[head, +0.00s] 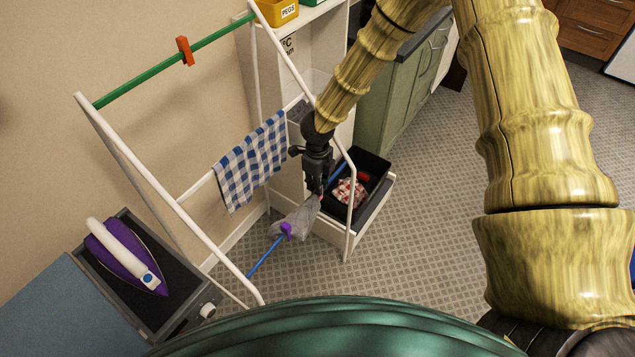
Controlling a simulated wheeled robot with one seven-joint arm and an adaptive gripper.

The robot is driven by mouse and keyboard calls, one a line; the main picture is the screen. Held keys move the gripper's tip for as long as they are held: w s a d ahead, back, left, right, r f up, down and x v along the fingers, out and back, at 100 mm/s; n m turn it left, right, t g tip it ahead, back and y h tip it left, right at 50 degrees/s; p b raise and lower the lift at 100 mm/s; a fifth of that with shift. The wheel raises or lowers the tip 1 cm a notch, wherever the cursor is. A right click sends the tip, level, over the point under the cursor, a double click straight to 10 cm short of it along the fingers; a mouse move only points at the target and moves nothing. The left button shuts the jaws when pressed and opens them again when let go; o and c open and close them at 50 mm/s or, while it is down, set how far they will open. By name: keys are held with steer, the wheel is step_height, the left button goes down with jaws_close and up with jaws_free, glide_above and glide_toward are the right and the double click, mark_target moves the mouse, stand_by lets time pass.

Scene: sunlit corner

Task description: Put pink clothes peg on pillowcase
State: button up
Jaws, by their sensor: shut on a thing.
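My gripper (318,186) points down over the blue lower rail of the white drying rack. It is shut, with a small pinkish bit, seemingly the pink clothes peg (321,197), at its fingertips; most of it is hidden. A grey cloth (298,217), perhaps the pillowcase, hangs over the blue rail (264,257) just below the fingertips. I cannot tell whether the peg touches it. A purple peg (286,230) sits on the cloth at its near end.
A blue-and-white checked cloth (250,160) hangs on the white rail. An orange peg (185,51) is on the green rail (140,82). A black bin (375,165) holds a red checked cloth (349,192). A yellow pegs box (277,12) is at the top.

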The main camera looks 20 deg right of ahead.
steer(key=shift+f+b, duration=0.3)
steer(key=shift+f, duration=0.4)
stand_by(0.3)
steer(key=o, duration=0.8)
steer(key=shift+r, duration=0.1)
steer(key=shift+r+p, duration=2.75)
steer(key=shift+r, duration=0.75)
steer(key=shift+f, duration=0.1)
